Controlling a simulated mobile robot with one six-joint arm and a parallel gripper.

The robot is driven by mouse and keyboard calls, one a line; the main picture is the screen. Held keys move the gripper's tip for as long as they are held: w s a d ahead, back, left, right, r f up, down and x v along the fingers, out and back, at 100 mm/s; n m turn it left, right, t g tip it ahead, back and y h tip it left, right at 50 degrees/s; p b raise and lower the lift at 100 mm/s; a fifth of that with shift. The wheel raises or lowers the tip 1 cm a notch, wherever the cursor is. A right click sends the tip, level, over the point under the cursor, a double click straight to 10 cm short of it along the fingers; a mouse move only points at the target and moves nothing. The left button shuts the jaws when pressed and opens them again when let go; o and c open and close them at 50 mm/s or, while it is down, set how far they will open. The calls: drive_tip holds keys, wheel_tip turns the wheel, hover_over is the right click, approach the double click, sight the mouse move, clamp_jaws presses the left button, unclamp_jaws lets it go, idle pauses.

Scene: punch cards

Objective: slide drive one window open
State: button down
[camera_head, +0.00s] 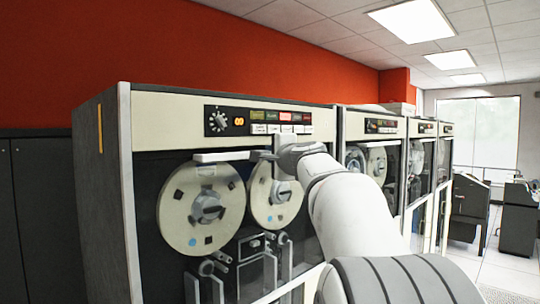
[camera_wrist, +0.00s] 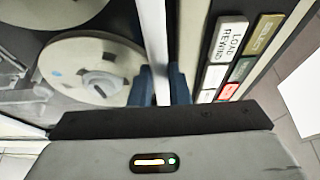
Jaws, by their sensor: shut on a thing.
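The nearest tape drive (camera_head: 130,190) fills the middle of the head view. Its two cream reels show behind its front, the left reel (camera_head: 202,208) and the right reel (camera_head: 277,197), partly hidden by my arm. A pale horizontal window handle bar (camera_head: 222,156) runs just above the reels. My gripper (camera_head: 272,156) is at the bar's right end. In the wrist view, the dark blue fingers of my gripper (camera_wrist: 160,88) are shut on the pale bar (camera_wrist: 156,45), one on each side. The clear pane's edges are hard to make out, so I cannot tell how far it is open.
A control panel (camera_head: 258,121) with a knob and coloured buttons sits above the bar, and its buttons (camera_wrist: 228,55) lie close beside my fingers. More tape drives (camera_head: 375,125) stand in a row to the right. Open floor (camera_head: 500,268) lies at the far right.

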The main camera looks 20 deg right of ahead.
wheel_tip(320, 180, down, 44)
drive_tip(key=b, duration=4.6)
drive_tip(key=shift+r, duration=0.15)
drive_tip(key=c, duration=1.4)
unclamp_jaws()
drive_tip(key=shift+o, duration=0.2)
drive_tip(key=shift+s, duration=0.15)
drive_tip(key=s, duration=0.7)
drive_tip(key=shift+s, duration=0.3)
